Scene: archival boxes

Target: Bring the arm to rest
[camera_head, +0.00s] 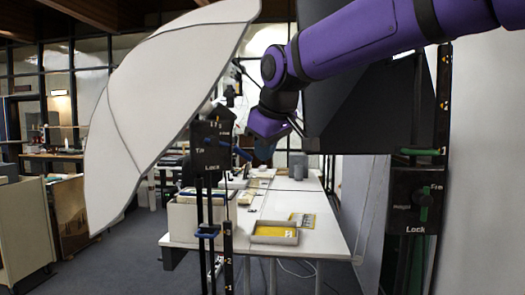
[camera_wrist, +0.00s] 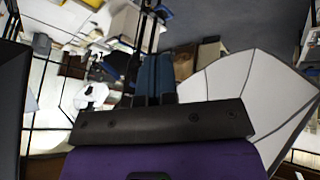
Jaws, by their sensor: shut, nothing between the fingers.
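My purple arm (camera_head: 370,38) reaches in from the upper right in the head view and bends downward at its wrist. My gripper (camera_head: 243,154) hangs at its end, small and partly lost against the clutter behind. In the wrist view my gripper (camera_wrist: 155,58) shows as two blue fingers close together beyond a dark bar. It is shut and empty, up in the air, apart from the table.
A large white umbrella (camera_head: 165,95) stands left of my gripper, close to it in the picture. A black panel (camera_head: 365,105) is behind the arm. A white table (camera_head: 335,238) holds a shallow box with a yellow inside (camera_head: 275,231). Dark floor (camera_head: 120,262) is clear at left.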

